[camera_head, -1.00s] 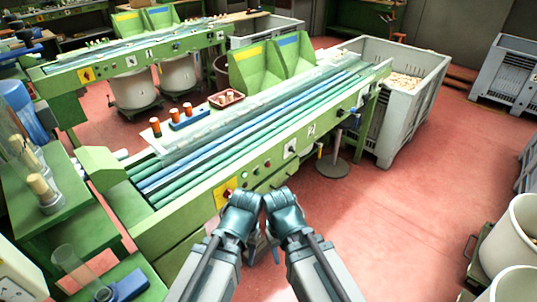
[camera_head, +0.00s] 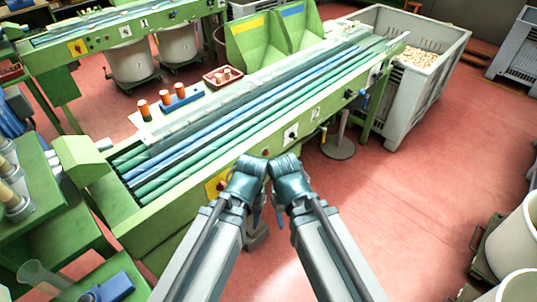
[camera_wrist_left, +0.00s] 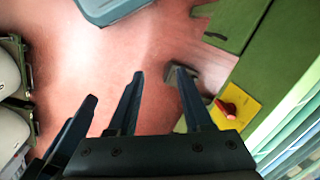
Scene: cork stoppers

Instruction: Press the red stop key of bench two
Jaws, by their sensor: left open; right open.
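Bench two (camera_head: 143,222) is the near green bench with a "2" plate on its front side. A small red button (camera_head: 265,153) shows on that side in the head view, just above my grippers; other buttons there are hidden. A red rotary switch on a yellow plate (camera_wrist_left: 228,108) is at the right of the left wrist view. My left gripper (camera_head: 256,212) is open and empty in front of the bench, with its fingers (camera_wrist_left: 160,73) over the floor. My right gripper (camera_head: 280,215) is open and empty close beside it. Neither visibly touches the button.
Blue and green belts run along the bench top. Orange-topped corks in a blue holder (camera_head: 180,97) and a red tray (camera_head: 222,76) stand at its far edge. A grey crate (camera_head: 412,100) stands at the bench's right end.

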